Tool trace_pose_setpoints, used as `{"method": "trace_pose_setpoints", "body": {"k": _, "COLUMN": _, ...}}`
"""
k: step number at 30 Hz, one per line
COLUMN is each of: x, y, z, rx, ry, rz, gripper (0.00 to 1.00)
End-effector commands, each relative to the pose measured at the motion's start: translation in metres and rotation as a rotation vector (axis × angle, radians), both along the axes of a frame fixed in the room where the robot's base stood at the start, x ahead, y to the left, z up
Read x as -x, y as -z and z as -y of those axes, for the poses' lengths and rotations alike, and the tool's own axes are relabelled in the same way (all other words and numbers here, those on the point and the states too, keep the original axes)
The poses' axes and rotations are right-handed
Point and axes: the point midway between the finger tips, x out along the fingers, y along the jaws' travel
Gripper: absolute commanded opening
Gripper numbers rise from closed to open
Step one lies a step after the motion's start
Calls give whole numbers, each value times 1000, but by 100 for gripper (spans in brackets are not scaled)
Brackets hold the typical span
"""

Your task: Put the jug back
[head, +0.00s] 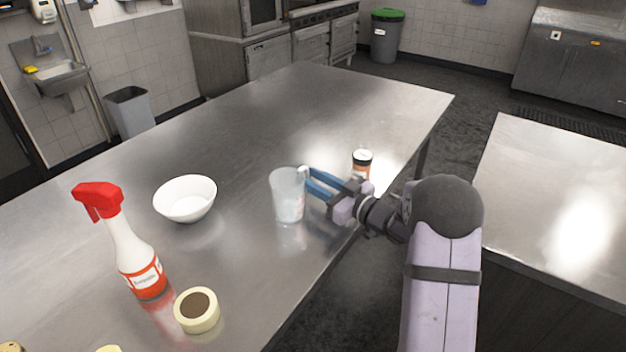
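The jug (288,197) is a clear, frosted measuring jug with faint red markings. It stands upright on the steel table (330,105), near the table's right edge. Its handle is on its right side, towards my gripper. My gripper (312,184) has blue fingers and reaches in from the right, with its fingertips at the jug's handle. A gap shows between the two fingers. Whether they are closed on the handle cannot be made out at this size.
A white bowl (185,199) stands left of the jug. A spray bottle with red top (125,245) and a tape roll (197,311) are at front left. A small orange-labelled jar (361,165) stands just behind my gripper. The table's far half is clear.

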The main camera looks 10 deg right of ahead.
Motion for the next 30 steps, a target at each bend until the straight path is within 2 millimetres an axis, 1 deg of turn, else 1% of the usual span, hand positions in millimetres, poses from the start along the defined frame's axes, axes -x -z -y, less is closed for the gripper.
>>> {"method": "trace_pose_setpoints", "body": {"k": 5, "x": 15, "y": 2, "z": 13, "rx": 1, "ry": 4, "rz": -1, "gripper": 28}}
{"method": "trace_pose_setpoints", "body": {"k": 15, "x": 64, "y": 1, "z": 49, "rx": -1, "ry": 5, "rz": 1, "gripper": 28}}
{"method": "trace_pose_setpoints", "body": {"k": 19, "x": 79, "y": 1, "z": 60, "rx": 0, "ry": 4, "rz": 0, "gripper": 28}}
{"method": "trace_pose_setpoints", "body": {"k": 24, "x": 92, "y": 1, "z": 68, "rx": 1, "ry": 2, "rz": 1, "gripper": 28}}
{"method": "trace_pose_setpoints", "body": {"k": 30, "x": 97, "y": 0, "z": 71, "rx": 0, "ry": 0, "rz": 0, "gripper": 28}}
